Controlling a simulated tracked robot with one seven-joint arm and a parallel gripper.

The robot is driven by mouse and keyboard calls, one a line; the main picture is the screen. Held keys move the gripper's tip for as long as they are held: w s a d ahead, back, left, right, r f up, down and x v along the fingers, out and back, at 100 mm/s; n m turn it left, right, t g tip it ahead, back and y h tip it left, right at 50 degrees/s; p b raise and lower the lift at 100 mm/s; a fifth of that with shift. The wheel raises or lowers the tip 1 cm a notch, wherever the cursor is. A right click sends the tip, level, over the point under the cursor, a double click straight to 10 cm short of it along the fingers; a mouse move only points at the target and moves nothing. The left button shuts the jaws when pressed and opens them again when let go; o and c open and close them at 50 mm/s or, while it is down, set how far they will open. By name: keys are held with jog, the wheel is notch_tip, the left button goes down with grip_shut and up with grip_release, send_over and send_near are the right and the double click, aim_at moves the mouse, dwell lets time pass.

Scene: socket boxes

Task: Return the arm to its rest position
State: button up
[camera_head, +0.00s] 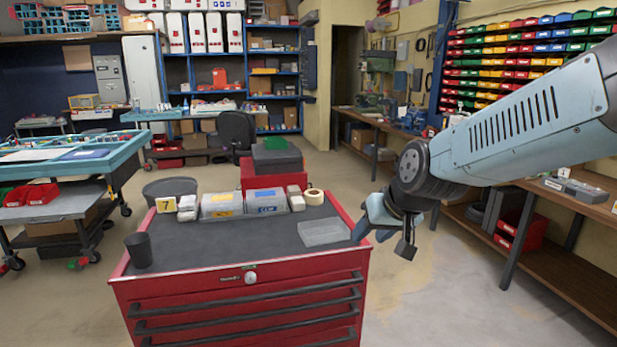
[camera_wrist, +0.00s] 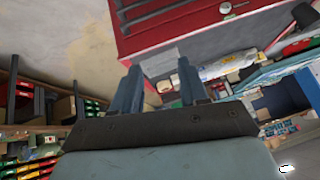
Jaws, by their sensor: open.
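My gripper (camera_head: 384,238) hangs just off the right edge of the red tool cabinet in the head view, at the end of my arm, which reaches in from the right. In the wrist view my gripper (camera_wrist: 158,88) shows two blue-grey fingers, apart, with nothing between them. The red tool cabinet (camera_head: 245,290) has a dark top; its drawers (camera_wrist: 185,35) show at the top of the wrist view, beyond the fingertips.
On the cabinet top are a black cup (camera_head: 139,250), lidded clear boxes (camera_head: 222,205), a tape roll (camera_head: 314,197) and an open clear tray (camera_head: 324,232). A wooden workbench (camera_head: 585,203) runs along the right. Floor between cabinet and bench is clear.

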jog(key=s+d+r+h, duration=0.1)
jog(key=s+d+r, duration=0.2)
jog(key=s+d, duration=0.2)
jog(key=s+d+r+m+h, duration=0.1)
jog(key=s+d+r+h, duration=0.1)
jog(key=s+d, duration=0.3)
jog(key=s+r, duration=0.1)
jog(key=s, duration=0.2)
jog(key=shift+d+r+m+g, duration=0.3)
jog(key=shift+d, duration=0.05)
